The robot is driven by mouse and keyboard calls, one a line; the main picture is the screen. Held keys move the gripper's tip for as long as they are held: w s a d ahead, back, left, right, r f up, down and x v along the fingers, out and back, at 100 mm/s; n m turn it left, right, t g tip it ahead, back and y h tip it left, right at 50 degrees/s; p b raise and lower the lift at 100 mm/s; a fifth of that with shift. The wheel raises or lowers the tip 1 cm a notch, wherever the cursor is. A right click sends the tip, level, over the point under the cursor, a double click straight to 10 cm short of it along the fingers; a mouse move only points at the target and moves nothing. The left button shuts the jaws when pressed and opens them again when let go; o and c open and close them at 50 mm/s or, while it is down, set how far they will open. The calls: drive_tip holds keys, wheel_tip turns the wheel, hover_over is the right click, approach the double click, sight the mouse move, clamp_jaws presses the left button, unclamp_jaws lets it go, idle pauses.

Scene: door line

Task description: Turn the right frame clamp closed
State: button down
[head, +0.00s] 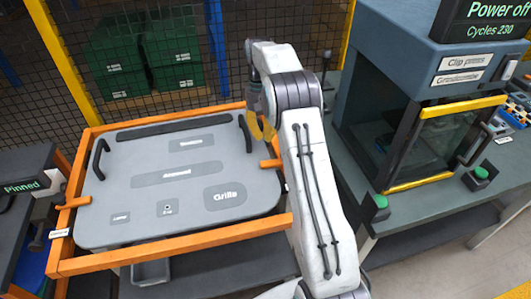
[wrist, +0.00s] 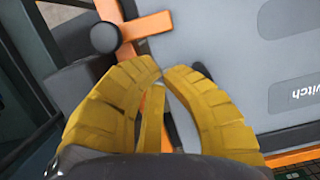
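The right frame clamp (head: 270,163) is a short orange bar on the right side of the orange frame. It points left, over the edge of the grey panel (head: 165,240). In the wrist view the clamp (wrist: 146,26) lies across the frame rail onto the panel, with a round dark knob (wrist: 104,38) at its outer end. My gripper (head: 263,128) has yellow fingers and is above the frame's right rail, just beyond the clamp in the head view. In the wrist view my gripper's fingertips (wrist: 161,68) come together, empty, near the clamp and apart from it.
The left frame clamp (head: 75,203) also points over the panel. Black handles stand on the panel's left (head: 100,160) and right (head: 245,133) sides. A press machine (head: 390,80) on a bench is to the right. A mesh fence (head: 225,50) is behind.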

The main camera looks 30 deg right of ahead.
sight(267, 158)
drive_tip(key=shift+x, duration=2.85)
